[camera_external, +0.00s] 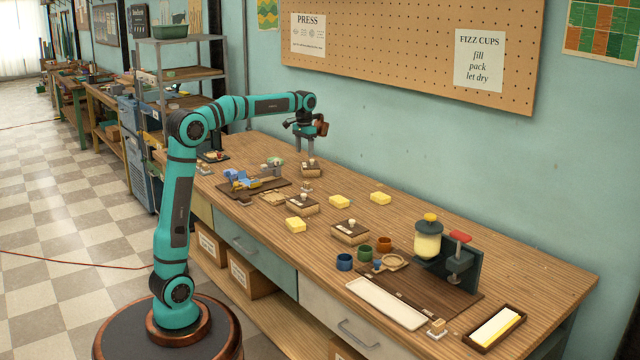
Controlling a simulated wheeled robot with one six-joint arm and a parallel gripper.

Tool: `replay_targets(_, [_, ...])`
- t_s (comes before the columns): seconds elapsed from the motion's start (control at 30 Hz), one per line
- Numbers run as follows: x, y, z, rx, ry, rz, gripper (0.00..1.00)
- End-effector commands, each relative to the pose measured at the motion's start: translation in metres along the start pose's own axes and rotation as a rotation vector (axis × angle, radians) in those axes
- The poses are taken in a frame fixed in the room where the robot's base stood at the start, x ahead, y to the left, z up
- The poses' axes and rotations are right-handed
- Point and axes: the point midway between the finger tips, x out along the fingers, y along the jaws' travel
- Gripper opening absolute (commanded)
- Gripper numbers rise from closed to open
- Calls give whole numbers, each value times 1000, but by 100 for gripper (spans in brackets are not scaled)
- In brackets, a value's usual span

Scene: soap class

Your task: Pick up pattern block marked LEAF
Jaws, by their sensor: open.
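Several brown wooden pattern blocks with pale knobs stand on the workbench (330,195). One pattern block (312,171) is at the back, a second (302,209) is nearer the middle, and a third (350,236) is to the right. Their markings are too small to read, so I cannot tell which one is marked LEAF. My gripper (305,150) points down with its fingers apart, just above the back block as seen here. It appears empty and apart from the block. The exact gap is hard to judge.
Yellow soap bars (339,202) lie between the blocks. A dark board (250,188) with blue pieces is at left. At right are small coloured cups (364,252), a white tray (387,303), a yellow-filled jar (427,243) and a red-handled press (457,262). The back strip is clear.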

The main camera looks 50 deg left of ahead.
Motion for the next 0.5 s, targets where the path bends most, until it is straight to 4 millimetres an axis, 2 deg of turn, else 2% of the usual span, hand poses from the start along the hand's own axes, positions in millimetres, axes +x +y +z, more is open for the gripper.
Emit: replay_targets(0.5, [90, 1, 0, 0, -2, 0, 67])
